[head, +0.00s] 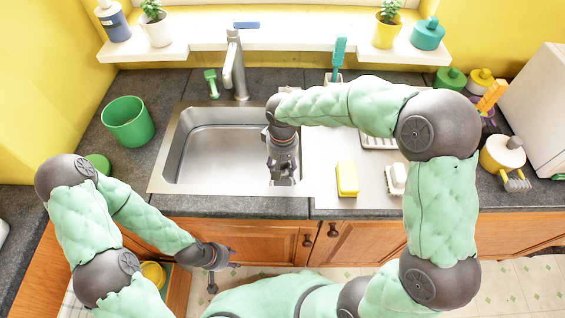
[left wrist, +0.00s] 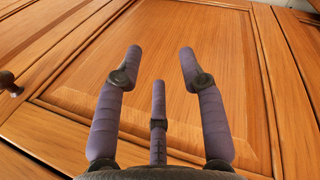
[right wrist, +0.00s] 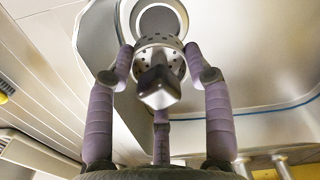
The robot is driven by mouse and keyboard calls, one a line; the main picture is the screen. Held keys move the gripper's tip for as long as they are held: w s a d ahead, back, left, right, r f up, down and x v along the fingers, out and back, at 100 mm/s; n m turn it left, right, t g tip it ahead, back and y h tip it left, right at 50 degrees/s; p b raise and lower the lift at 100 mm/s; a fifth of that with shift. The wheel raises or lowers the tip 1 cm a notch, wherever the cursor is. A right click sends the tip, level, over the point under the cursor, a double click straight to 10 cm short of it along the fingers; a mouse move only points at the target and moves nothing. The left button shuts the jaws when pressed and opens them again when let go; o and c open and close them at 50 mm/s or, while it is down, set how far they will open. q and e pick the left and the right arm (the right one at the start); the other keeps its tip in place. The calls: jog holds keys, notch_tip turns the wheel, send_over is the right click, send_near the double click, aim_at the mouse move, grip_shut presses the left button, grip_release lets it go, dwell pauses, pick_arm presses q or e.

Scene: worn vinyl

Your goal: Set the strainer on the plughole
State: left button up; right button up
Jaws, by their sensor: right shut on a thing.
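The strainer (right wrist: 172,46) shows in the right wrist view as a perforated metal disc with a blocky dark knob (right wrist: 160,88). My right gripper (right wrist: 160,62) is shut on it, with fingers on both sides. The round plughole (right wrist: 157,20) lies just beyond the strainer, which covers part of its near side; I cannot tell the gap between them. In the head view my right gripper (head: 283,176) is over the right part of the steel sink (head: 220,155) and hides the strainer and plughole. My left gripper (head: 222,262) is low before the cabinet doors; its fingers (left wrist: 160,60) are spread and empty.
A tap (head: 234,65) stands behind the sink. A green tumbler (head: 128,122) is on the left counter. A yellow sponge (head: 347,179) and a white brush (head: 396,179) lie on the drainboard. A cabinet door (left wrist: 210,90) faces my left gripper.

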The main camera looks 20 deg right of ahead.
jog(key=shift+f+b, duration=1.55)
jog(key=shift+f, duration=1.2)
jog(key=shift+f, duration=0.15)
jog(key=shift+f+b, duration=0.3)
jog(key=shift+f, duration=0.1)
jog(key=shift+f, duration=0.65)
jog(key=o, duration=1.8)
jog(key=shift+o, duration=0.2)
jog(key=shift+s, duration=0.1)
